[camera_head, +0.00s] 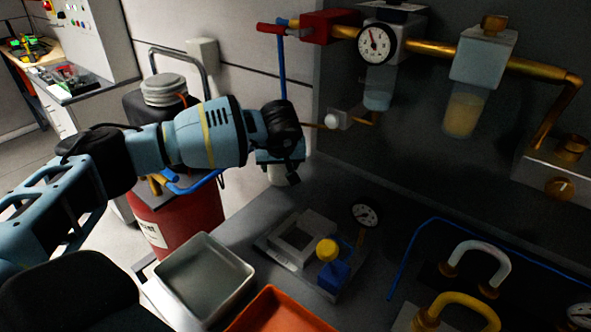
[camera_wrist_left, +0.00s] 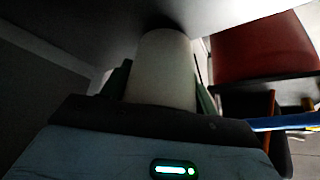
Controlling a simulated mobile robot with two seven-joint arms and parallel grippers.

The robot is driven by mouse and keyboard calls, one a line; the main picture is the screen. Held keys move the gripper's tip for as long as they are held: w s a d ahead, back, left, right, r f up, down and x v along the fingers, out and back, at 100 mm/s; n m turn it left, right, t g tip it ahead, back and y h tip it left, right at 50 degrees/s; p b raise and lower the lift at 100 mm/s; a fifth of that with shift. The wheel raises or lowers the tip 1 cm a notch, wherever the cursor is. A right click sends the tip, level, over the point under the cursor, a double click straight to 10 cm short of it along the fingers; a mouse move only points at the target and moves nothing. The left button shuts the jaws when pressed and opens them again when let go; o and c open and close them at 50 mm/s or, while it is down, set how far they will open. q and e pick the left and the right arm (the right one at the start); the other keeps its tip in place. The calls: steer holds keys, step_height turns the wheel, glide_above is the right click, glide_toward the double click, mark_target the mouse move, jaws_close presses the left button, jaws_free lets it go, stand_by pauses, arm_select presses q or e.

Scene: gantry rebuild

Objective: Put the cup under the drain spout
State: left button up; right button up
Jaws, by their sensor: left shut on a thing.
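My left gripper (camera_head: 281,163) reaches in from the left near the back wall and is shut on a pale cup (camera_head: 280,175). In the left wrist view, the cup (camera_wrist_left: 165,70) sits between the two fingers of my left gripper (camera_wrist_left: 163,95). I cannot tell whether the cup touches the bench. My right gripper is not in view.
A grey tray (camera_head: 243,268) and an orange tray (camera_head: 272,326) are at the front. A red canister (camera_head: 193,225) is beside the bench, behind my arm.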

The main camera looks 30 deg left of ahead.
arm_select(q)
steer(key=d, duration=0.4)
steer(key=shift+w+d+p, duration=0.25)
steer(key=shift+d+p, duration=0.05)
steer(key=shift+d, duration=0.1)
steer(key=shift+a+f, duration=0.2)
steer(key=shift+f, duration=0.1)
steer(key=shift+f, duration=0.2)
steer(key=o, duration=1)
steer(key=shift+c, duration=0.2)
steer(key=shift+r, duration=0.15)
steer(key=v, duration=0.5)
steer(key=shift+r, duration=0.1)
steer(key=s+d, duration=0.2)
steer(key=s, duration=0.1)
steer(key=s+d, duration=0.5)
steer(key=s, duration=0.1)
steer(key=shift+s+d, duration=0.15)
steer(key=shift+s, duration=0.2)
